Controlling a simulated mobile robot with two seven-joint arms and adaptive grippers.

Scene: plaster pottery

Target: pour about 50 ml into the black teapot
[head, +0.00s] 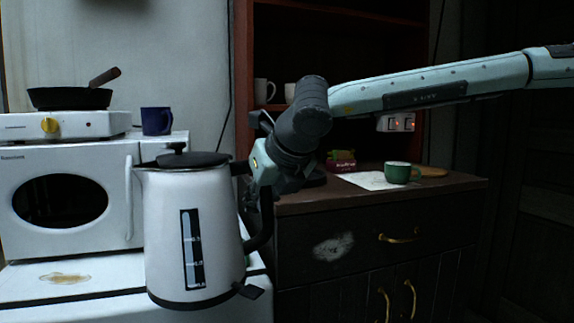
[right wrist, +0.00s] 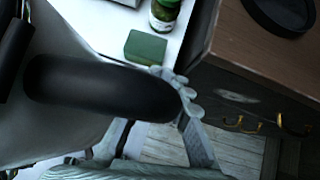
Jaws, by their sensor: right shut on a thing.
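A white kettle (head: 165,235) with a black lid, a black handle and a dark level gauge is large in the front of the head view, upright and raised in front of the white counter. My right gripper (head: 262,172) is shut on its black handle, at the kettle's right side. The handle (right wrist: 100,88) also crosses the right wrist view, beside the white kettle body. I cannot make out a black teapot in either view. My left gripper is not in view.
A microwave (head: 75,200), a hot plate (head: 65,125) with a black pan (head: 70,98) and a blue mug (head: 157,121) stand at left. A green cup (head: 398,173) is on the dark cabinet (head: 450,184). The wrist view shows a green block (right wrist: 146,47) and a jar (right wrist: 164,14).

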